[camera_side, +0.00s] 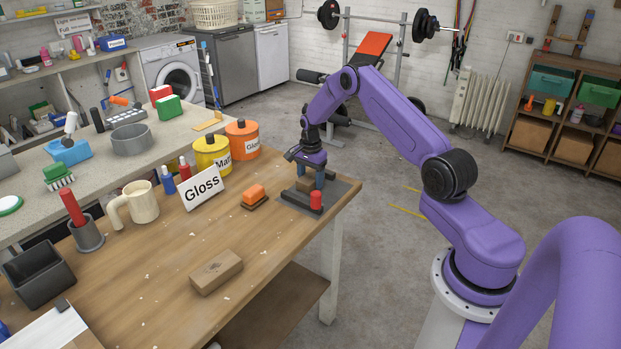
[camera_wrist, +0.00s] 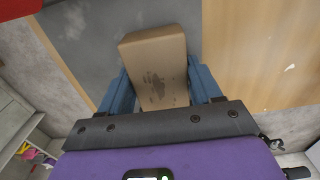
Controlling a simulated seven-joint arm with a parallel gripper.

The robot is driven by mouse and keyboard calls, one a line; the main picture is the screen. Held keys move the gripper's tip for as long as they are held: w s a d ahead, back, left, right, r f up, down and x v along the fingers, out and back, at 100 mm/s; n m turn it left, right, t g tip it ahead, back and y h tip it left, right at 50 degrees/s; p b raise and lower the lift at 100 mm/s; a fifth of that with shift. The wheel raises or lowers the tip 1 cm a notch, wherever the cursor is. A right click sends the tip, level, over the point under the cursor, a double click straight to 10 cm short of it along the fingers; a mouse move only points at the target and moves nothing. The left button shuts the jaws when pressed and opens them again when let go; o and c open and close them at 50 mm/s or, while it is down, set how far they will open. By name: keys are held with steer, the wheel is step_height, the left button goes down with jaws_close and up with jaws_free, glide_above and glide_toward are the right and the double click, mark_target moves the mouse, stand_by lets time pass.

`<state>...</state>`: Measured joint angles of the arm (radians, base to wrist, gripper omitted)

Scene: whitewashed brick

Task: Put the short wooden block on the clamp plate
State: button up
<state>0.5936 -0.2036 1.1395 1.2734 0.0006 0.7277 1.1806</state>
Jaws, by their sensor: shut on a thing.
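The short wooden block (camera_wrist: 157,62) is a tan-brown block with dark smudges on its face. My gripper (camera_wrist: 160,85) has its blue fingers shut on the block's two sides. In the side view my gripper (camera_side: 311,176) points down over the clamp plate, with the block (camera_side: 304,184) partly hidden between the fingers. The clamp plate (camera_side: 341,191) is a flat dark grey plate at the table's far right corner; it also shows in the wrist view (camera_wrist: 92,25). A red cylinder (camera_side: 316,201) stands at its front. I cannot tell whether the block touches the plate.
A longer wooden block (camera_side: 216,272) lies on the table's front part. An orange-topped brush (camera_side: 254,196) and the Gloss sign (camera_side: 203,188) stand left of the plate. Yellow (camera_side: 212,157) and orange (camera_side: 243,140) paint tins stand behind. Table is clear around the longer block.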

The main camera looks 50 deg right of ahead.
steer(key=shift+f, duration=0.15)
steer(key=o, duration=1.1)
